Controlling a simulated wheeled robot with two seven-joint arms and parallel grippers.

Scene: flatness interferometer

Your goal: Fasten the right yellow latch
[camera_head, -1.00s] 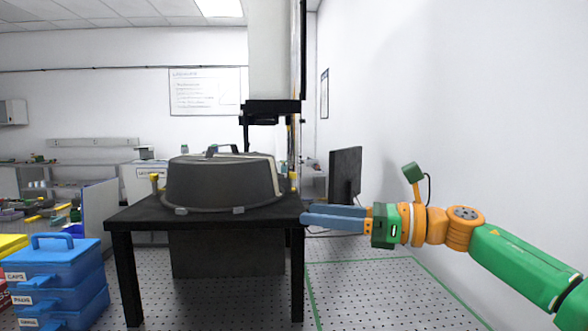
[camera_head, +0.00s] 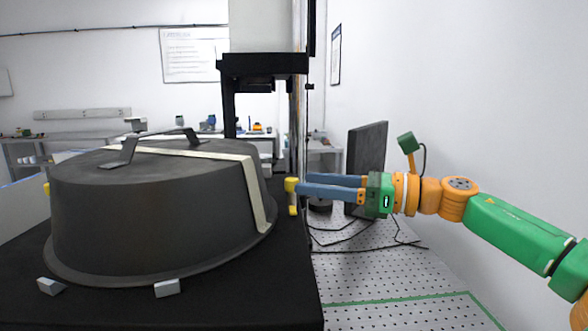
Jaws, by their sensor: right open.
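The right yellow latch (camera_head: 291,193) stands at the right side of the dark round cover (camera_head: 150,215), near the right edge of the black table (camera_head: 290,275). It has a yellow knob on top and a yellow stem below. My right gripper (camera_head: 300,184) comes in from the right with its two blue-grey fingers pointing left. The fingers are apart with a gap between them. Their tips are at or just beside the latch; I cannot tell if they touch it. The left yellow latch (camera_head: 46,188) is mostly hidden behind the cover. My left gripper is not in view.
The cover has a handle (camera_head: 150,145) on top and a pale strip (camera_head: 255,185) down its side. Two small grey blocks (camera_head: 167,288) sit at its front rim. A black monitor (camera_head: 367,165) stands behind my right gripper. A black column (camera_head: 262,75) rises behind the table.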

